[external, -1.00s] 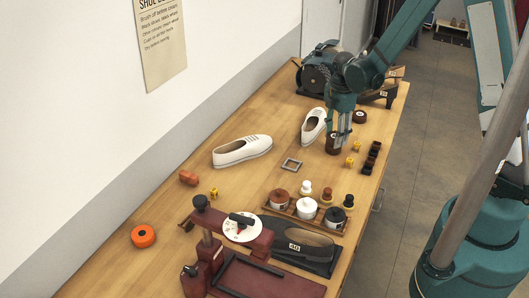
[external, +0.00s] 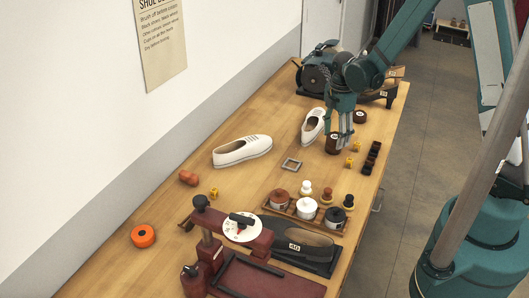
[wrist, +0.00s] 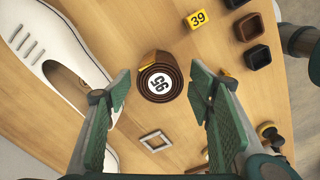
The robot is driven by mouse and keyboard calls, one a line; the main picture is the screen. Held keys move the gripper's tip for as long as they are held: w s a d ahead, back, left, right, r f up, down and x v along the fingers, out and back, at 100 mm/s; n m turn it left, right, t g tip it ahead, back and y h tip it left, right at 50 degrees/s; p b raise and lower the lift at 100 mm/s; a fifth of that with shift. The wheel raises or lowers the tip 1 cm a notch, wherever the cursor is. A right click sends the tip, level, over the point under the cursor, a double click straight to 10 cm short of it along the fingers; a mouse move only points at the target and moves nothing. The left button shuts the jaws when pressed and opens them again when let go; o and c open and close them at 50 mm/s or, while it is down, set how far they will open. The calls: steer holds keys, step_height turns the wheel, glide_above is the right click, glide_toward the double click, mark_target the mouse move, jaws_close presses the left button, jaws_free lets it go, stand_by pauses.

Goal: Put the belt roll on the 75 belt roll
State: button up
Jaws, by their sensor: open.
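A brown coiled belt roll (wrist: 158,84) with a white number label, seemingly 95, lies on the wooden table in the wrist view. The belt roll also shows in the external view (external: 332,148), partly covered by my gripper. My gripper (wrist: 162,77) is open, with one finger on each side of this roll and gaps between; it also shows in the external view (external: 340,143). A second dark roll (external: 360,117) lies farther back, just right of my gripper. Its label is too small to read, so I cannot tell whether it is the 75 roll.
White shoes (external: 242,151) lie left of my gripper. Yellow number blocks (wrist: 197,20) and dark square cups (wrist: 248,28) stand near the right table edge. A grey square frame (wrist: 154,141) lies close by. An orange roll (external: 143,236) is at the front left.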

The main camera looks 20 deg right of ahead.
mark_target(335, 136)
step_height(335, 136, up, 12)
stand_by(0.9)
stand_by(0.6)
steer(key=s+d+r+m+t, duration=0.2)
steer(key=s+d+r+m, duration=0.25)
steer(key=r, duration=0.25)
steer(key=s+d+r+m+t, duration=0.1)
steer(key=s+d+r+m, duration=0.35)
steer(key=r, duration=0.25)
steer(key=s+d+r+m+t, duration=0.2)
steer(key=s+d+m, duration=0.1)
steer(key=s+m, duration=0.2)
steer(key=s+d+r+m+t, duration=0.2)
steer(key=s+d+r+m, duration=0.1)
steer(key=s+m, duration=0.3)
steer(key=shift+d+r, duration=0.25)
steer(key=shift+r, duration=0.1)
